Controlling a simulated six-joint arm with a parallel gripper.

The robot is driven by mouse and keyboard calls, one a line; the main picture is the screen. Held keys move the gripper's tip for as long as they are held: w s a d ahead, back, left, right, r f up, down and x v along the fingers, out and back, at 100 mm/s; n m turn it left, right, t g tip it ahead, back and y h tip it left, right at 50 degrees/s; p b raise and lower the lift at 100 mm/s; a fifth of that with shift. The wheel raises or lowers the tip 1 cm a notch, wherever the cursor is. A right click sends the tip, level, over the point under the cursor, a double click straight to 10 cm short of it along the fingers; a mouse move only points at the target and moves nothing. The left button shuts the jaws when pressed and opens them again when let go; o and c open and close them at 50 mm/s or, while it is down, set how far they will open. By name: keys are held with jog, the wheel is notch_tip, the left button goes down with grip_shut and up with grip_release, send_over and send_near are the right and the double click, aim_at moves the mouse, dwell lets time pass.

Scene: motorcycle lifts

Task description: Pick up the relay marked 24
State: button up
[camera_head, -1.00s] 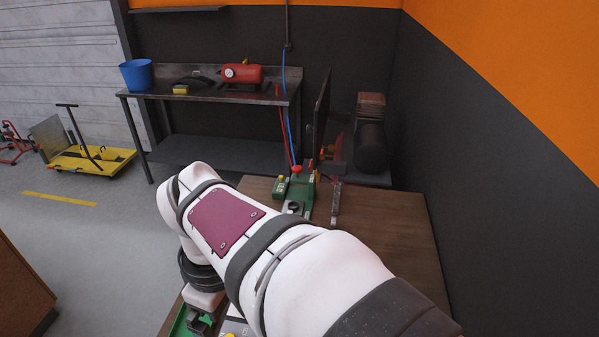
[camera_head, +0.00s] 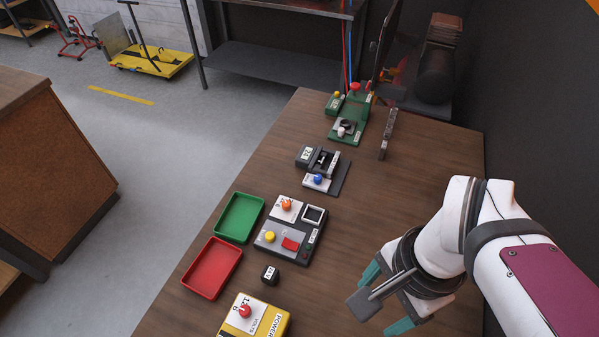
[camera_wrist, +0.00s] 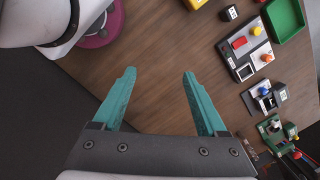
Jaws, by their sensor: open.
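The relay is a small black cube (camera_head: 270,275) with a white marking on top, too small to read surely. It stands on the wooden bench in front of the grey control box, and shows at the top of the wrist view (camera_wrist: 229,13). My gripper (camera_head: 384,299) has teal fingers, spread and empty. It is to the right of the cube, clearly apart from it. In the wrist view my gripper (camera_wrist: 160,73) has only bare bench between its fingertips.
A grey control box (camera_head: 290,232) with an empty square socket stands behind the cube. A red tray (camera_head: 212,268) and green tray (camera_head: 239,217) are to the left. A yellow box (camera_head: 255,318) is in front. Blue-knob and green devices stand farther back. The bench's right side is mostly clear.

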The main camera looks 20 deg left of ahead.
jog(key=w+a+f+m, duration=0.2)
jog(key=w+a+m, duration=0.3)
jog(key=a, duration=0.6)
jog(key=m+h, duration=0.1)
jog(key=m, duration=0.3)
send_near(269, 273)
jog(key=shift+t, duration=0.3)
jog(key=f, duration=1)
jog(key=shift+s+a+f, duration=0.1)
jog(key=shift+s, duration=0.1)
grip_shut()
